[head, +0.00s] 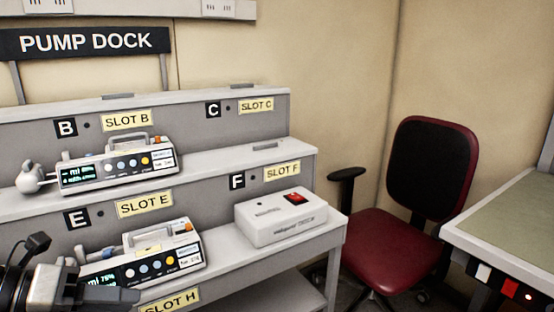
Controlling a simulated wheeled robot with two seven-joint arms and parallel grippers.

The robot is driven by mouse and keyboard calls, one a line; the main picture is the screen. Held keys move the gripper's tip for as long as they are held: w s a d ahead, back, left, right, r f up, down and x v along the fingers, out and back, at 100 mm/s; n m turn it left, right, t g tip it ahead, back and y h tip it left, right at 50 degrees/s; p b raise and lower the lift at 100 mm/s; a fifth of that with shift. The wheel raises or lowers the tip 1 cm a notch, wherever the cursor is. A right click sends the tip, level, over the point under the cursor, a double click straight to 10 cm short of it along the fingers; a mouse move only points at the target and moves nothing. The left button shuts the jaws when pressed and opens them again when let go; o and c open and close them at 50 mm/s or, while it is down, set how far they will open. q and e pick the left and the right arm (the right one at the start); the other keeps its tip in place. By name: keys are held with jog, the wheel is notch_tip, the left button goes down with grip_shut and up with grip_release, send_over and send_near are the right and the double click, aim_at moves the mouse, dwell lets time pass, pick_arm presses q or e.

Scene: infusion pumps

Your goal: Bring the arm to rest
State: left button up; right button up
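My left gripper (80,270) is at the lower left. Its two dark fingers stand apart, beside the left end of the pump in slot E (160,262). I cannot tell whether it touches that pump, whose left end is partly hidden. The slot E pump is white with a dark lit screen, coloured buttons and a handle. A similar pump (118,168) sits in slot B on the shelf above, with a rounded grey part at its left end. My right gripper is out of view.
The grey stepped dock (215,165) fills the left side. A white box (282,220) with a red switch stands in slot F. Slot C looks empty. A red and black chair (400,240) and a table (510,225) with coloured buttons on its edge stand at right.

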pick_arm(q)
jog(key=s+a+f+n+t+y+p, duration=0.15)
jog(key=f+n+t+y, duration=0.35)
jog(key=n, duration=0.6)
jog(key=s+a+f+n+t, duration=0.1)
jog(key=a+f+n+t, duration=0.15)
jog(key=f+n, duration=0.6)
jog(key=s+d+f+n+g+y, duration=0.1)
jog(key=s+d+f+n, duration=0.2)
jog(key=d+n, duration=0.3)
jog(key=s+d+f+n+g+y+p, duration=0.1)
jog(key=s+d+f+n+g, duration=0.1)
jog(key=s+d+f+n, duration=0.2)
jog(key=d+f+n, duration=0.1)
jog(key=d+n, duration=0.2)
jog(key=n, duration=0.2)
jog(key=shift+s+d+f+y, duration=0.15)
jog(key=shift+d+y, duration=0.05)
jog(key=shift+y, duration=0.1)
